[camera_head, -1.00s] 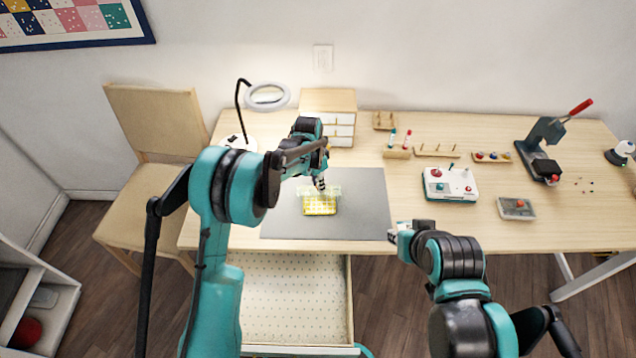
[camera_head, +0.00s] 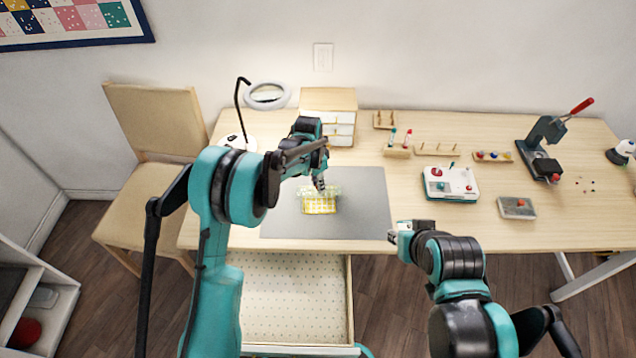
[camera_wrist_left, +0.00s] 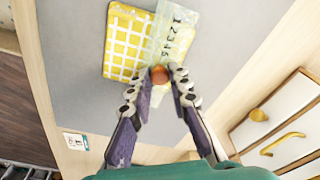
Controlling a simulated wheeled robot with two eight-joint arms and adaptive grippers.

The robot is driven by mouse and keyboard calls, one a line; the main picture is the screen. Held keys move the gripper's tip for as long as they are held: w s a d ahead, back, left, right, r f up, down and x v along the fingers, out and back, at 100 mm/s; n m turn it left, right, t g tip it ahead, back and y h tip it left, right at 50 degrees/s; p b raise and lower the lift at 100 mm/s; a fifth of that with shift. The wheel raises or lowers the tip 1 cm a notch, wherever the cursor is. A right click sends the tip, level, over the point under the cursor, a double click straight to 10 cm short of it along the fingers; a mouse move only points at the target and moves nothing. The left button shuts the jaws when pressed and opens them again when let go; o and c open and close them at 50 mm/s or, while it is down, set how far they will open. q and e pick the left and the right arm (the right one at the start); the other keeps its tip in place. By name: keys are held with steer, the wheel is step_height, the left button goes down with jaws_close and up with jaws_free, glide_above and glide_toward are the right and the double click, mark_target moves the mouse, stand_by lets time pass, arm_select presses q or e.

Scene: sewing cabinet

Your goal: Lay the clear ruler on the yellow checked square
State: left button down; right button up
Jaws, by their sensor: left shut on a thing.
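The yellow checked square (camera_head: 320,207) lies on the grey mat. It also shows in the left wrist view (camera_wrist_left: 122,52). The clear ruler (camera_wrist_left: 172,36), with dark numbers and an orange knob (camera_wrist_left: 159,75), covers part of the square's edge in that view and reaches past it over the mat. My left gripper (camera_wrist_left: 160,84) is shut on the ruler's knob, at the ruler's near end. In the head view this gripper (camera_head: 320,186) is above the square's far edge. Whether the ruler touches the square is unclear. My right gripper (camera_head: 397,236) hangs by the table's front edge; its fingers are unclear.
The grey mat (camera_head: 365,215) has free room around the square. A small drawer cabinet (camera_head: 328,100) and ring lamp (camera_head: 267,97) stand behind. A white-and-teal box (camera_head: 450,184) is right of the mat. An open drawer (camera_head: 295,300) juts out below the table.

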arm_select(q)
steer(key=shift+f+b, duration=0.85)
steer(key=shift+f, duration=0.05)
stand_by(1.4)
steer(key=c, duration=1.3)
jaws_free()
steer(key=shift+c, duration=0.2)
step_height(320, 180, up, 12)
steer(key=a, duration=0.1)
steer(key=shift+s, duration=0.4)
steer(key=shift+a, duration=0.1)
